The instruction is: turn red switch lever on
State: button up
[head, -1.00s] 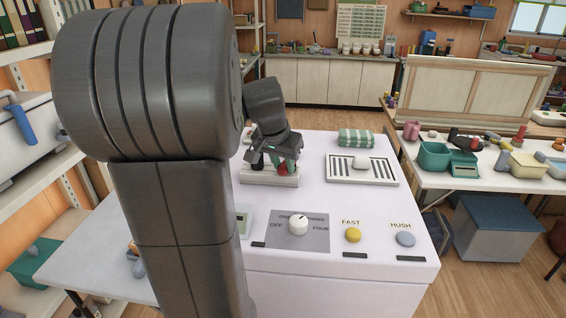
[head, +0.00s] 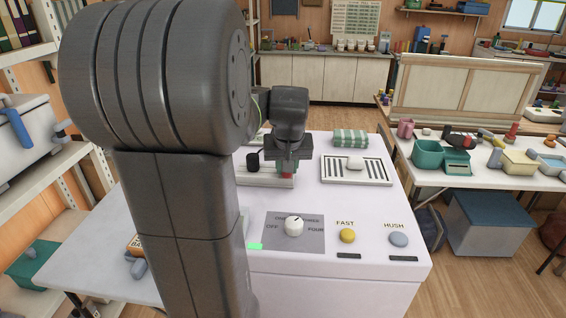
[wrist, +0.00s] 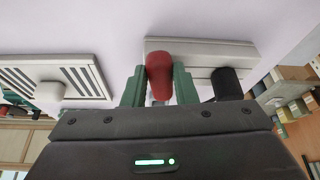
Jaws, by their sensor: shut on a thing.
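The red switch lever (wrist: 160,76) stands between the two green fingers of my gripper (wrist: 159,88) in the wrist view, and the gripper is shut on it. In the head view the red lever (head: 288,172) shows just below my gripper (head: 287,166), at the right end of the pale switch base (head: 262,180). The base also shows in the wrist view (wrist: 210,52). A black lever (head: 252,161) stands on the same base to the left, clear of the fingers; it also shows in the wrist view (wrist: 228,83). A small bright green light (head: 255,246) glows at the white top's front edge.
A white dial (head: 294,226), a yellow button (head: 348,236) and a grey button (head: 398,240) are at the front. Bare white top lies between.

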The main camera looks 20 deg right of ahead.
jog(key=shift+d+n+y, duration=0.45)
jog(key=shift+n+y, duration=0.05)
jog(key=shift+n, duration=0.6)
jog(key=o, duration=1)
jog(key=v, duration=1.4)
jog(key=shift+s+f, duration=0.1)
